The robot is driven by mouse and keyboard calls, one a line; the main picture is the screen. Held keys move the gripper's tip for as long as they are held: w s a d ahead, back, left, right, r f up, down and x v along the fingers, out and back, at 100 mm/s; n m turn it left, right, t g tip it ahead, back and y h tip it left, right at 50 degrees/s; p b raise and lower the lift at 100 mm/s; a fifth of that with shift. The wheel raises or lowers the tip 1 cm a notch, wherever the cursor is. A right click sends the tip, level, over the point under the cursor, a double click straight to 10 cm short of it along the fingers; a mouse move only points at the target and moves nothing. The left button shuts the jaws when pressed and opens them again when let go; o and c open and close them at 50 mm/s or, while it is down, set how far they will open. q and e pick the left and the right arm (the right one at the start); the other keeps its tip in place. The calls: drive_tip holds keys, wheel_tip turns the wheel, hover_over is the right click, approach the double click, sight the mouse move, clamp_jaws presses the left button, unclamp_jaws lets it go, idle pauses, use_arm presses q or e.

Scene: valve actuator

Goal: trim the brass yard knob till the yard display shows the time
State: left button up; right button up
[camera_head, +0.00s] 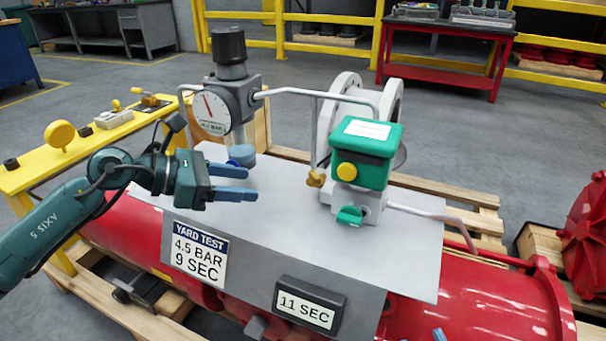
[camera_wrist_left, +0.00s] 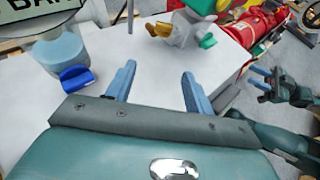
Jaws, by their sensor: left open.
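A brass knob (camera_head: 315,179) sits on the fitting left of the green actuator box (camera_head: 368,137); in the left wrist view the brass knob (camera_wrist_left: 158,30) is ahead of my fingers. A round yellow piece (camera_head: 346,171) is on the box's front. The display (camera_head: 308,306) reads 11 SEC. The sign (camera_head: 197,254) reads YARD TEST, 4.5 BAR, 9 SEC. My left gripper (camera_head: 252,184) is open and empty, left of the brass knob and apart from it. My right gripper (camera_wrist_left: 262,82) shows small at the wrist view's right edge; its jaw gap is unclear.
A green lever (camera_head: 349,215) is below the box. Grey pipes run beside the box. The grey plate (camera_head: 285,220) is clear between gripper and valve.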

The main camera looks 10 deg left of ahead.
sight(313, 174)
use_arm(q)
drive_tip(key=w+d, duration=0.2)
drive_tip(key=d, duration=0.1)
drive_tip(key=w+d, duration=0.2)
drive_tip(key=d, duration=0.1)
drive_tip(key=w+d, duration=0.2)
drive_tip(key=d, duration=0.1)
drive_tip(key=shift+w+d+f, duration=0.15)
drive_tip(key=shift+w+f, duration=0.1)
drive_tip(key=shift+f, duration=0.1)
drive_tip(key=shift+w+d+f, duration=0.25)
drive_tip(key=shift+w+d, duration=0.05)
drive_tip(key=shift+d, duration=0.15)
use_arm(e)
drive_tip(key=shift+a, duration=0.1)
use_arm(q)
drive_tip(key=shift+c, duration=0.4)
drive_tip(key=c, duration=0.9)
drive_tip(key=shift+r+p, duration=0.15)
drive_tip(key=shift+p, duration=0.2)
drive_tip(key=shift+s+n+t+y+p, duration=0.1)
drive_tip(key=shift+n+t+y+p, duration=0.2)
drive_tip(key=shift+n+t+p, duration=0.4)
drive_tip(key=shift+p, duration=0.15)
drive_tip(key=shift+y, duration=0.3)
use_arm(e)
drive_tip(key=shift+d+f+m+g+h, duration=0.1)
drive_tip(key=shift+d+m+g+h, duration=0.45)
drive_tip(key=shift+g+h, duration=0.2)
